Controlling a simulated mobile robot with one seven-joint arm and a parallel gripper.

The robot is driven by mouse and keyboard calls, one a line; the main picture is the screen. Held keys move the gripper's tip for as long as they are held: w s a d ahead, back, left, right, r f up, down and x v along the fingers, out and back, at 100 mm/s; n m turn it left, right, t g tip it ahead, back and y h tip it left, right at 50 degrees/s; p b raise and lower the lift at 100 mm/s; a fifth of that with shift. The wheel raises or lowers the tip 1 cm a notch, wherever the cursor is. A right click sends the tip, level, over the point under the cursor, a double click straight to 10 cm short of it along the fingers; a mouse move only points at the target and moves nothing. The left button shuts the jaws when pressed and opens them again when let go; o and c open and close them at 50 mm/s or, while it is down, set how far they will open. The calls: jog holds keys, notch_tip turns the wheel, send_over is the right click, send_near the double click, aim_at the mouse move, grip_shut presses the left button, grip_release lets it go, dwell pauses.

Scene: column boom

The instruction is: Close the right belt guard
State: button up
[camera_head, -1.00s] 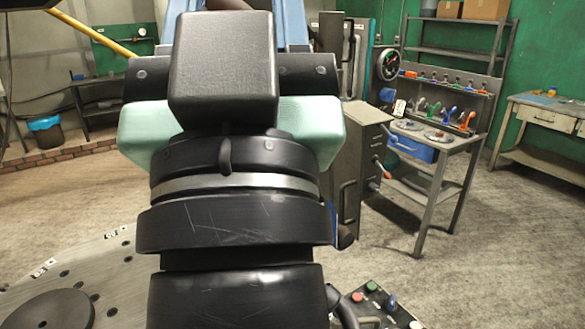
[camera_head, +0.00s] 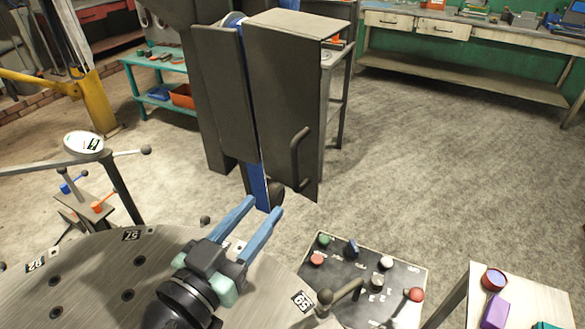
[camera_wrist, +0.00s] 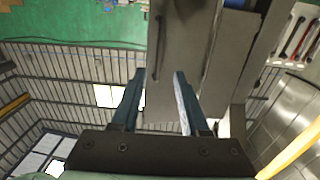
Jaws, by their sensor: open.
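The right belt guard (camera_head: 285,115) is a tall dark grey box-like cover with a curved vertical handle (camera_head: 298,158) low on its right side. A blue strip (camera_head: 258,185) shows between it and a second grey panel (camera_head: 222,95) on the left. How far the guard stands open, I cannot tell. My gripper (camera_head: 264,206) has two blue fingers spread apart with nothing between them. It is in front of and below the guard, apart from it. In the wrist view, the grey guard (camera_wrist: 188,100) and its handle (camera_wrist: 155,60) lie beyond the fingertips (camera_wrist: 159,74).
A round metal table (camera_head: 90,280) lies under my arm. A control panel with buttons and levers (camera_head: 345,285) is at its right. A small white table (camera_head: 545,300) stands at bottom right. A lever post (camera_head: 120,190) is at left. The floor (camera_head: 430,160) to the right is clear.

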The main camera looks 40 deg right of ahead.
aim_at(293, 170)
jog(key=p+x, duration=0.2)
jog(key=x, duration=1)
jog(key=shift+s+r, duration=0.1)
grip_shut()
dwell(1.0)
